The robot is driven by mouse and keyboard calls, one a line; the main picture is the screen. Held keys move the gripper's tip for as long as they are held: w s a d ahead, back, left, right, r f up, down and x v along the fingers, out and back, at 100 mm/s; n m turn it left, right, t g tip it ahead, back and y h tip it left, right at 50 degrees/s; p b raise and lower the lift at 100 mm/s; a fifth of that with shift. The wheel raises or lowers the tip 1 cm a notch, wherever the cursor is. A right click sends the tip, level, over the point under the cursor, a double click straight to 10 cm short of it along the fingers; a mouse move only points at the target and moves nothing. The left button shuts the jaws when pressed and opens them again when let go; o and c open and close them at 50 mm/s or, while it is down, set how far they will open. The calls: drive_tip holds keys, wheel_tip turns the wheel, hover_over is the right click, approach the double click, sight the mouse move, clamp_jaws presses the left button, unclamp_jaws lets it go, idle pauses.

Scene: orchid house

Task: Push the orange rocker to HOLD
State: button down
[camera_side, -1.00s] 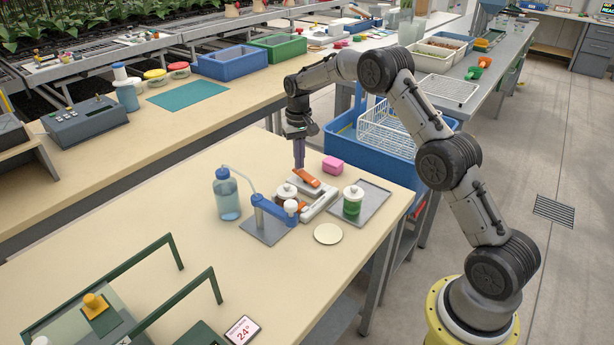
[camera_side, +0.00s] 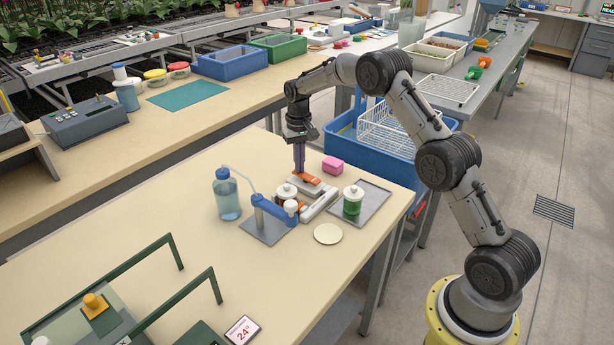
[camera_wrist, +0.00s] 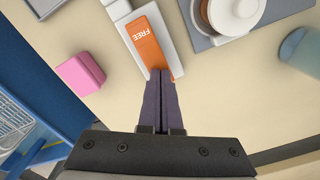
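The orange rocker (camera_wrist: 146,38) sits in a pale grey and white housing (camera_wrist: 172,34). The word FREE shows on the rocker's face, upside down in the wrist view. No HOLD marking can be made out. In the side view the rocker (camera_side: 306,181) is small and partly behind my fingers. My gripper (camera_wrist: 161,76) has its two dark purple fingers together with nothing between them. In the side view my gripper (camera_side: 299,174) points down, its tips at the rocker's far-left end, seemingly touching it.
A pink block (camera_side: 333,165) lies close behind the housing. A jar with a white lid (camera_side: 287,192) and a blue dispenser (camera_side: 266,211) stand to its left and front. A green-banded jar (camera_side: 352,203) stands on a tray (camera_side: 373,207) at right.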

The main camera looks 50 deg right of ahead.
drive_tip(key=shift+f, duration=0.25)
drive_tip(key=shift+r, duration=3.55)
